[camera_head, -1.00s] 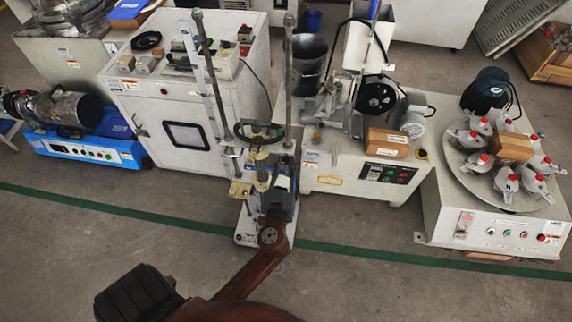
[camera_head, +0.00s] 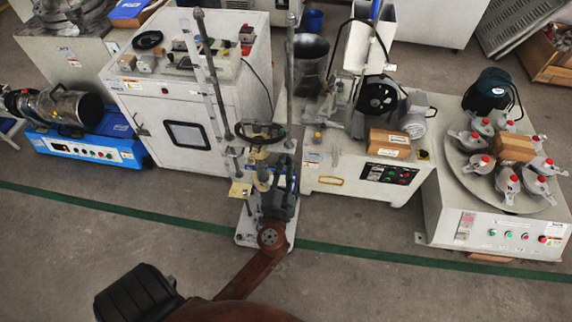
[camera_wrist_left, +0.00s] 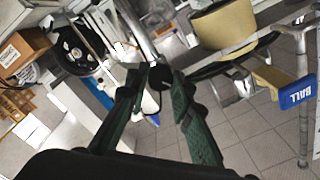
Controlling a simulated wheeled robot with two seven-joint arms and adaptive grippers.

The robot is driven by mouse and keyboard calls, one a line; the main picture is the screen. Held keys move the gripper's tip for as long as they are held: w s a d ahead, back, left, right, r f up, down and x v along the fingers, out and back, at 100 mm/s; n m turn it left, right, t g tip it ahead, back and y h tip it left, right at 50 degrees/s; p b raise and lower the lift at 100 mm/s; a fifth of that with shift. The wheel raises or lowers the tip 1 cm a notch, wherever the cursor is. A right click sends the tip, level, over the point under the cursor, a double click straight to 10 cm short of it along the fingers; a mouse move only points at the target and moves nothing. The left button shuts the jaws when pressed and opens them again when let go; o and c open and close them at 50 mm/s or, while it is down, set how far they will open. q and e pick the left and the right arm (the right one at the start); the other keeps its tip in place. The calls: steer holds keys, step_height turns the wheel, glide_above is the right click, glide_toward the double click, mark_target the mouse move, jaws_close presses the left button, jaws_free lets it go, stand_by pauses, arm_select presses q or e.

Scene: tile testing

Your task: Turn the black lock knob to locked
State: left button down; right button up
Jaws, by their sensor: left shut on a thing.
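The black lock knob (camera_wrist_left: 160,76) shows in the left wrist view as a small dark round end between my fingertips, with a metal rod behind it. My left gripper (camera_wrist_left: 156,88) has its dark green fingers on either side of the knob and is shut on it. In the head view my left gripper (camera_head: 281,182) is at the upright test stand (camera_head: 246,240), below its black handwheel (camera_head: 260,133). The knob is hidden there by the gripper and the stand's parts. I cannot read the knob's turned angle. My right gripper is not in view.
A white cabinet (camera_head: 185,105) stands close behind the stand at left, and a machine with a black wheel (camera_head: 376,98) at right. A blue-based machine (camera_head: 85,147) is far left, a round-plate machine (camera_head: 480,215) far right.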

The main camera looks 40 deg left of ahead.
arm_select(q)
steer(key=m, duration=0.3)
steer(key=shift+d+p, duration=0.1)
steer(key=shift+p, duration=0.25)
steer(key=m+p, duration=0.1)
steer(key=m, duration=0.3)
steer(key=shift+t+h, duration=0.3)
steer(key=shift+m, duration=0.3)
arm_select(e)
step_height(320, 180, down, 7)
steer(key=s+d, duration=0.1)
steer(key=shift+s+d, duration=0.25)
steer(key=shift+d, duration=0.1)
arm_select(q)
steer(key=c, duration=1.7)
jaws_free()
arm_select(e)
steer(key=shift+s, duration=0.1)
arm_select(q)
steer(key=v, duration=1.2)
